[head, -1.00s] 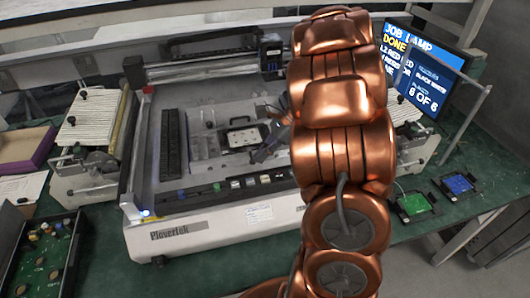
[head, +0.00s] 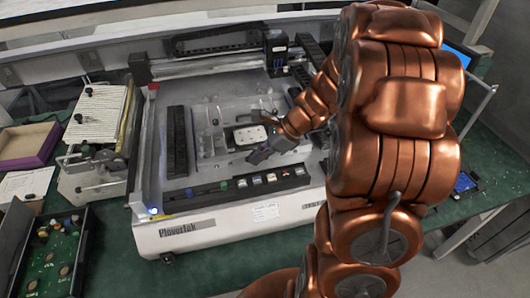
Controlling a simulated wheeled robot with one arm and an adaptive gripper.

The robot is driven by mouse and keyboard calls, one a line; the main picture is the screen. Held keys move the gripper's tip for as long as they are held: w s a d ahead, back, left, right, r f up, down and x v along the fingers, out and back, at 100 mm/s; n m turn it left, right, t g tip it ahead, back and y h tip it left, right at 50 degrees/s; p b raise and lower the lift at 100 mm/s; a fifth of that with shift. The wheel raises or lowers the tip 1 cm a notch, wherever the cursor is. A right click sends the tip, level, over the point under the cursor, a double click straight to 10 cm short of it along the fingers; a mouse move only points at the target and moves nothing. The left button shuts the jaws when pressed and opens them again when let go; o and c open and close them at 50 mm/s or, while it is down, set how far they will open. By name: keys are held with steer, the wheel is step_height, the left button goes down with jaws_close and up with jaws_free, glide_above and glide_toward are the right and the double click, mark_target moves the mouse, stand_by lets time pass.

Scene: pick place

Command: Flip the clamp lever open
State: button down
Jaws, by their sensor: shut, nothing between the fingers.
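The machine (head: 190,235) stands on the green bench with a clear fixture plate in its middle. A light board or block with holes (head: 250,135) sits in a dark frame on that plate. My gripper (head: 256,157) is dark, small in view and shut with nothing in it. It is low over the fixture, at the front right edge of the dark frame. Whether it touches anything I cannot tell. A dark upright knob (head: 214,122) stands left of the board. I cannot make out the clamp lever for sure; my gripper and arm may hide it.
A gantry rail (head: 205,65) and dark print head (head: 276,50) cross behind the fixture. A dark slotted bar (head: 176,140) is at left. A board tray (head: 50,250) and feeder (head: 95,115) stand left. My arm covers the right side.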

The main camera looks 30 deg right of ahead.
steer(key=shift+w+a+r+p, duration=0.1)
steer(key=shift+w+a+p, duration=0.25)
steer(key=shift+a, duration=0.35)
steer(key=shift+w+a+p, duration=0.75)
steer(key=shift+w+p, duration=0.05)
steer(key=shift+w, duration=0.4)
steer(key=s, duration=0.2)
steer(key=s+r, duration=0.1)
steer(key=s, duration=0.1)
steer(key=shift+s+a+r, duration=0.1)
steer(key=shift+s+a, duration=0.05)
steer(key=shift+s, duration=0.15)
steer(key=shift+s+a+r, duration=0.1)
steer(key=shift+s+r, duration=0.05)
steer(key=shift+r, duration=0.2)
steer(key=s+r+b, duration=0.2)
steer(key=s+r, duration=0.3)
steer(key=r, duration=0.1)
steer(key=shift+s+a+r, duration=0.15)
steer(key=shift+s+r, duration=0.05)
